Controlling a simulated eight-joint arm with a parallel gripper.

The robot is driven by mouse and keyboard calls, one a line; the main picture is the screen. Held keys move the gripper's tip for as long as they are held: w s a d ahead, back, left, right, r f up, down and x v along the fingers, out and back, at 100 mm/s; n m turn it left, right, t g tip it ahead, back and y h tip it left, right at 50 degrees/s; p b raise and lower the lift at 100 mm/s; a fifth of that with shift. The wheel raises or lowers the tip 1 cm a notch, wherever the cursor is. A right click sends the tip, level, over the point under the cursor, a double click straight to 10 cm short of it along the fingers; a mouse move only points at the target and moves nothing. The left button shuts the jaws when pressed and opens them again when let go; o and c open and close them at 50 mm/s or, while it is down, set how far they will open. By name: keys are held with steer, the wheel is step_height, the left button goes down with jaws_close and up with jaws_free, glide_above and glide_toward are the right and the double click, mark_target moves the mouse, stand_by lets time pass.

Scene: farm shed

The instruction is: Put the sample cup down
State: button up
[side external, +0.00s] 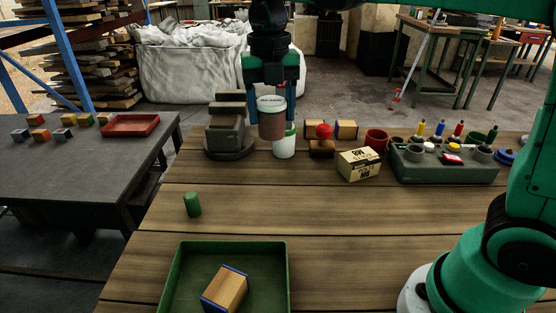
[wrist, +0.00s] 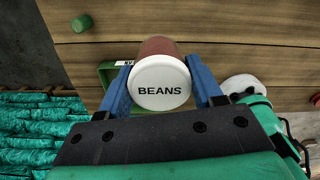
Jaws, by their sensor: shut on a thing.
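The sample cup (side external: 271,123) is brown with a white lid and hangs upright in my gripper (side external: 270,116), above the far part of the wooden table. In the wrist view its lid (wrist: 160,83) reads BEANS, and the blue fingers of my gripper (wrist: 161,92) are shut on its two sides. In the side view a white cup with a green band (side external: 285,147) stands on the table, partly covered by the held cup. I cannot tell whether the two touch. The underside of the held cup is hidden in the wrist view.
A dark stepped stand (side external: 228,135) is left of the cup. A red-knobbed stamp (side external: 322,140), a printed box (side external: 358,164) and a green rack (side external: 445,172) are right. A green cylinder (side external: 192,204) and green tray (side external: 276,252) are nearer.

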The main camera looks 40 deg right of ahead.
step_height(320, 180, down, 18)
steer(key=shift+f, duration=0.1)
steer(key=shift+f, duration=0.1)
stand_by(0.4)
steer(key=o, duration=1.3)
